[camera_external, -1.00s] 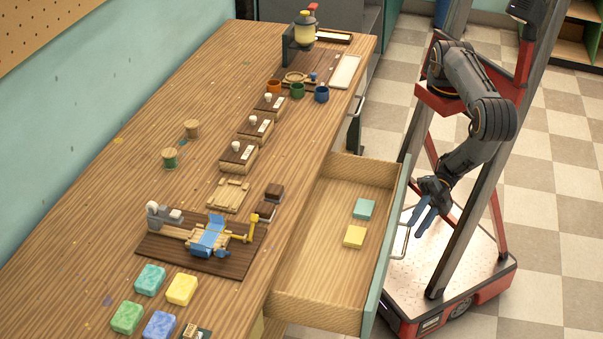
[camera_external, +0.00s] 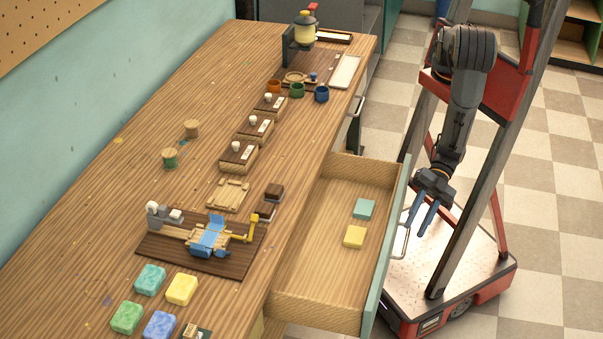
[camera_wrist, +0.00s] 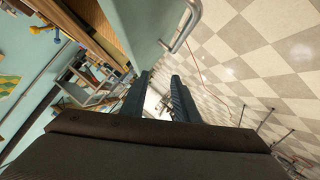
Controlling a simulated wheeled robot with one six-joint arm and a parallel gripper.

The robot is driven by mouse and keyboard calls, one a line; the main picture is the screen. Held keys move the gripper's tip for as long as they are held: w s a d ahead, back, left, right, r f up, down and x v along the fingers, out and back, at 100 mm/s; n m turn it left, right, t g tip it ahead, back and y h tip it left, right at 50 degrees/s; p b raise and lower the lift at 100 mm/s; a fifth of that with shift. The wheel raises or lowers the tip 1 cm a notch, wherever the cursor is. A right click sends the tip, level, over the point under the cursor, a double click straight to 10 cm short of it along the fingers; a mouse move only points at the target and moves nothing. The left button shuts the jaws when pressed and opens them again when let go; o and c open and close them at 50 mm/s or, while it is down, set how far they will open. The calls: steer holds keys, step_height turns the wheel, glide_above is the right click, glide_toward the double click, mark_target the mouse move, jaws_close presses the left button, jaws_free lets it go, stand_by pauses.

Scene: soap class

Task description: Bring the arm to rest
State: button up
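My gripper (camera_external: 421,220) hangs low over my own base in the external view, fingers pointing down, right of the open drawer's front. It also shows in the wrist view (camera_wrist: 163,78), where its two dark fingers stand apart with a gap between them. Nothing is held between the fingers. My arm is folded close to my column, with the forearm hanging nearly straight down.
The open drawer (camera_external: 309,239) holds a teal soap (camera_external: 364,209) and a yellow soap (camera_external: 354,237); its handle (camera_wrist: 186,25) is close to my gripper. The wooden bench (camera_external: 95,205) carries several soaps, stamps and cups. Checkered floor lies clear at right.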

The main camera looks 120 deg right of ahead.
steer(key=w+r+m+b, duration=0.1)
steer(key=w, duration=0.2)
steer(key=w+d+r+m+h+b, duration=0.1)
steer(key=w+m, duration=0.1)
steer(key=w, duration=0.1)
steer(key=w+r+m+h, duration=0.1)
steer(key=w+m, duration=0.1)
steer(key=w, duration=0.2)
steer(key=shift+d+b, duration=0.4)
steer(key=s+d+r+m+g+h+b, duration=0.1)
steer(key=d+r+m+g+h, duration=0.15)
steer(key=d, duration=0.55)
steer(key=d+r+m+g+h+b, duration=0.1)
steer(key=d+m+g, duration=0.25)
steer(key=d, duration=0.55)
steer(key=s+d+r+m+g, duration=0.2)
steer(key=s+d+r+g, duration=0.3)
steer(key=s+d, duration=0.6)
steer(key=shift+s+d+r+h, duration=0.2)
steer(key=shift+s+r+h, duration=0.05)
steer(key=shift+s+h, duration=0.2)
